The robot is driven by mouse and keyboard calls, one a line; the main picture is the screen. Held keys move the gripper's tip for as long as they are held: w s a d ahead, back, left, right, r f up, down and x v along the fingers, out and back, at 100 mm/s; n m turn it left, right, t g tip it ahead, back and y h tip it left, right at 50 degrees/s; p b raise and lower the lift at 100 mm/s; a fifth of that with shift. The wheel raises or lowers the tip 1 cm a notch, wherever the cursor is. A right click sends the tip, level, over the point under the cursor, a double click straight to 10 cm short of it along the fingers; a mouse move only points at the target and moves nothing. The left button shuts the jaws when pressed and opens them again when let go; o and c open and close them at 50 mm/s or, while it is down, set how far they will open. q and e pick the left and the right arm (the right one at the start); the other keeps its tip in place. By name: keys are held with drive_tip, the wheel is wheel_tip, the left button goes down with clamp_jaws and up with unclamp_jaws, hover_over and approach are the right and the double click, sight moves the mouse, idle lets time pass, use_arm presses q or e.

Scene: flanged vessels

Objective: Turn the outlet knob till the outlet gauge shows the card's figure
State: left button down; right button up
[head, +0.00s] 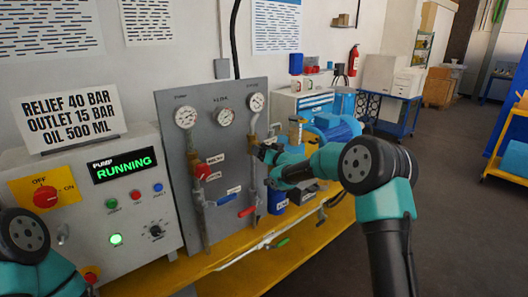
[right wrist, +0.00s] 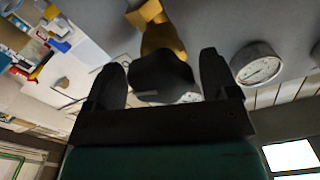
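The card (head: 67,114) reads RELIEF 40 BAR, OUTLET 15 BAR, OIL 500 ML. The grey panel (head: 225,145) carries three gauges; the rightmost one (head: 256,102) sits above the right-hand pipe, its label and reading too small to tell. My right gripper (head: 265,153) is at this pipe, below that gauge. In the right wrist view a dark knob (right wrist: 162,78) on a brass fitting (right wrist: 160,38) lies between my right fingers (right wrist: 162,85). I cannot tell whether they touch it. A white gauge (right wrist: 257,66) is beside them. My left gripper is out of view.
The pump box (head: 112,205) shows RUNNING and has an orange-red switch. The panel also has a red knob (head: 203,172), a blue lever (head: 227,199) and a red lever (head: 247,211). Blue equipment (head: 335,132) stands to the right on the yellow bench (head: 170,275).

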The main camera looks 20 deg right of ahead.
drive_tip(key=shift+o, duration=0.3)
drive_tip(key=shift+s, duration=0.1)
drive_tip(key=v, duration=1.7)
drive_tip(key=shift+s, duration=0.15)
drive_tip(key=s+a+f+m+g+h, duration=0.15)
drive_tip(key=s+f+g, duration=0.35)
drive_tip(key=f, duration=1)
drive_tip(key=s+a+f+m+g+h, duration=0.1)
drive_tip(key=s+a+f+g+h, duration=0.35)
drive_tip(key=f, duration=1.05)
drive_tip(key=s+f+g, duration=0.2)
drive_tip(key=s+f, duration=0.2)
drive_tip(key=s, duration=0.4)
drive_tip(key=s+a+f+g+y, duration=0.1)
drive_tip(key=s+f+g, duration=0.1)
drive_tip(key=s+f, duration=0.3)
drive_tip(key=s+a+f+g+y, duration=0.1)
drive_tip(key=s+f, duration=0.3)
drive_tip(key=s, duration=0.7)
drive_tip(key=shift+s+a+f+g, duration=0.2)
drive_tip(key=shift+s+f+g, duration=0.1)
drive_tip(key=shift+g, duration=0.25)
drive_tip(key=shift+w, duration=0.15)
